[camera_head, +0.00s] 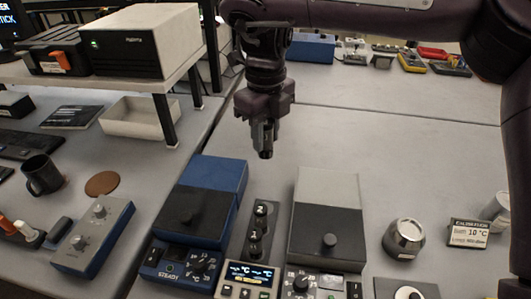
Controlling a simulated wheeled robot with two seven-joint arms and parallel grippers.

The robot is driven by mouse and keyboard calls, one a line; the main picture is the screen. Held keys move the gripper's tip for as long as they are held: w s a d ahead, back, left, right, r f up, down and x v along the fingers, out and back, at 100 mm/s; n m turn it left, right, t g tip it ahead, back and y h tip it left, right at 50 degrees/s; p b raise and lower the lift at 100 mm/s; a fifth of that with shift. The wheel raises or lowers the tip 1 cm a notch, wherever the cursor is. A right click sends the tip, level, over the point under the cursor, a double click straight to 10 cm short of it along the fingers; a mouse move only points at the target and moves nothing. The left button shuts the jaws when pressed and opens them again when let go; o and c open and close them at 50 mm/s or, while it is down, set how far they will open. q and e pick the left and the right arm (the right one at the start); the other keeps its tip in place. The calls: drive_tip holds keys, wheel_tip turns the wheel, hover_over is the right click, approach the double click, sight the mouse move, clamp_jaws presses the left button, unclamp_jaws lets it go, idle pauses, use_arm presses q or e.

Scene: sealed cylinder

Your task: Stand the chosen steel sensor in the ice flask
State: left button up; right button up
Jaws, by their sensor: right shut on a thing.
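My right gripper (265,148) hangs down in the upper middle, above the table and behind the dark numbered rack (259,232). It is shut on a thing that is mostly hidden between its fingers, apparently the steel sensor. The rack stands between the blue block unit and the grey block unit, with labels 1 and 2 readable. A round steel vessel with a dark top, which looks like the ice flask (404,238), stands upright at the right, well apart from the gripper. My left gripper is not in view.
The blue unit (224,177) and grey unit (331,187) flank the rack, with a lit display (250,273) in front. A calibration card (468,234) reading 10 °C and a white cylinder (496,208) stand right of the flask. The table behind is mostly clear.

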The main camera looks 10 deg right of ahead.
drive_tip(key=shift+r, duration=0.8)
drive_tip(key=m, duration=0.2)
drive_tip(key=d+m, duration=0.1)
drive_tip(key=m, duration=0.1)
drive_tip(key=shift+s+f, duration=0.25)
drive_tip(key=s+d+f+m, duration=0.2)
drive_tip(key=s+d+m, duration=0.1)
drive_tip(key=m, duration=1.4)
drive_tip(key=s+d+f+m, duration=0.2)
drive_tip(key=s+d+m, duration=0.1)
drive_tip(key=m, duration=1.5)
drive_tip(key=shift+s+d, duration=0.4)
drive_tip(key=shift+d, duration=0.3)
drive_tip(key=shift+f, duration=0.1)
